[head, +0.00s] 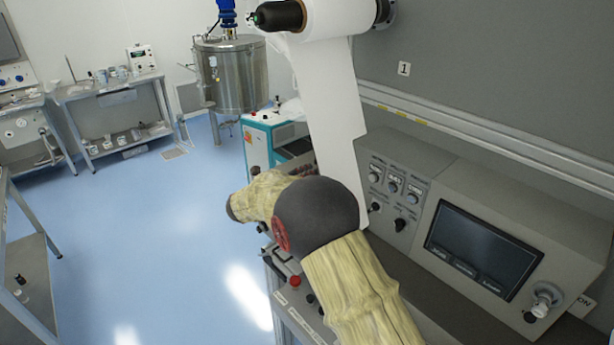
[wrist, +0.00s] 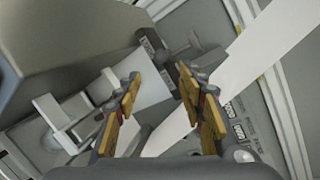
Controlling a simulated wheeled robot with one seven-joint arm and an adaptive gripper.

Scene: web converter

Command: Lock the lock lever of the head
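My gripper (wrist: 158,80) shows in the wrist view with its two yellow-padded fingers apart and nothing between the pads. A grey lever-like part with a rounded end (wrist: 190,47) lies just beyond the right fingertip; I cannot tell for sure that it is the lock lever, or its position. A large grey block (wrist: 70,50) of the machine fills the upper left of the wrist view. In the head view my arm covers the middle of the machine, and neither the gripper's fingers nor the lever can be made out.
A white strip (head: 335,110) runs down from a white roll (head: 335,15) behind my arm. A control box with a dark screen (head: 483,248) and knobs stands at right. A red button (head: 295,281) sits at the machine's front. Blue floor (head: 150,245) is clear at left.

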